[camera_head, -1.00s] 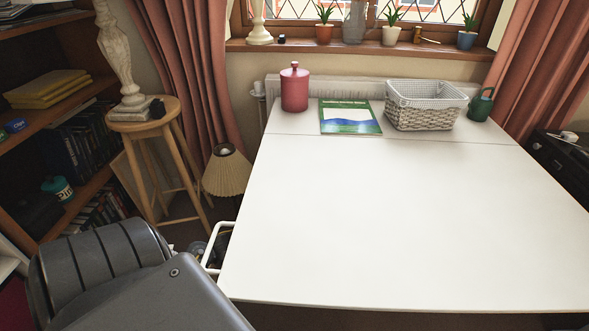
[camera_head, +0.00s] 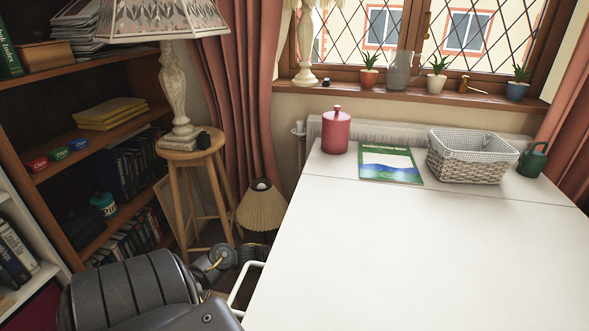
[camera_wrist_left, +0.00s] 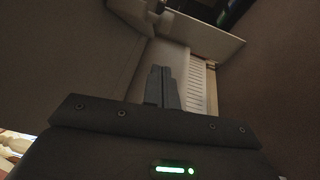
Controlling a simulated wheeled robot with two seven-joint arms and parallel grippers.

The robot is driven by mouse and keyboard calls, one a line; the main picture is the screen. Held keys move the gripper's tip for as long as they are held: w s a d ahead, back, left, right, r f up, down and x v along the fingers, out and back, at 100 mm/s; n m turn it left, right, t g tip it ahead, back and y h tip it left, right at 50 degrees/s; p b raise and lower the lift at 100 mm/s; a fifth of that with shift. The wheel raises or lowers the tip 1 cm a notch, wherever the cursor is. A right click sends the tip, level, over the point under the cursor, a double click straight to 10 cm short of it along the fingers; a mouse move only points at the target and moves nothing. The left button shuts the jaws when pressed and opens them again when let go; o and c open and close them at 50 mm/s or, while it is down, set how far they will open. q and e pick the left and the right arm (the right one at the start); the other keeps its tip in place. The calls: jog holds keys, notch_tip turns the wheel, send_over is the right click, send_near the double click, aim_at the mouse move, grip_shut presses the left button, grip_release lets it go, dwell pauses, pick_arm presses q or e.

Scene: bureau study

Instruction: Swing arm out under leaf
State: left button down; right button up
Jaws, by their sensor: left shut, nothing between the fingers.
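The white table leaf (camera_head: 400,260) lies flat and level. A white bent bar (camera_head: 236,290), which may be the swing arm, sticks out past the leaf's left edge. Its inner end is hidden under the top. My left arm reaches down beside that edge, with its wrist joints close to the bar. In the wrist view my left gripper (camera_wrist_left: 162,72) is shut and empty, in a dim space between brown panels. A pale ledge-like part (camera_wrist_left: 205,38) crosses just beyond the fingertips. I cannot tell whether they touch it. My right gripper is out of view.
A red canister (camera_head: 336,135), a green-edged picture book (camera_head: 390,165), a wicker basket (camera_head: 466,165) and a green watering can (camera_head: 533,160) stand at the table's back. A stool (camera_head: 190,150) with a lamp, a pleated shade (camera_head: 262,207) and bookshelves stand left. The front tabletop is clear.

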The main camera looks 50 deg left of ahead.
pick_arm(q)
jog(key=w+d, duration=0.3)
jog(key=d, duration=0.2)
jog(key=shift+d+r, duration=0.15)
jog(key=shift+r, duration=0.2)
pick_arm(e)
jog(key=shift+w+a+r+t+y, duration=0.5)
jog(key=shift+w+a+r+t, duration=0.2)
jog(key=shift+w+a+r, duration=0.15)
pick_arm(q)
jog(key=shift+w, duration=0.1)
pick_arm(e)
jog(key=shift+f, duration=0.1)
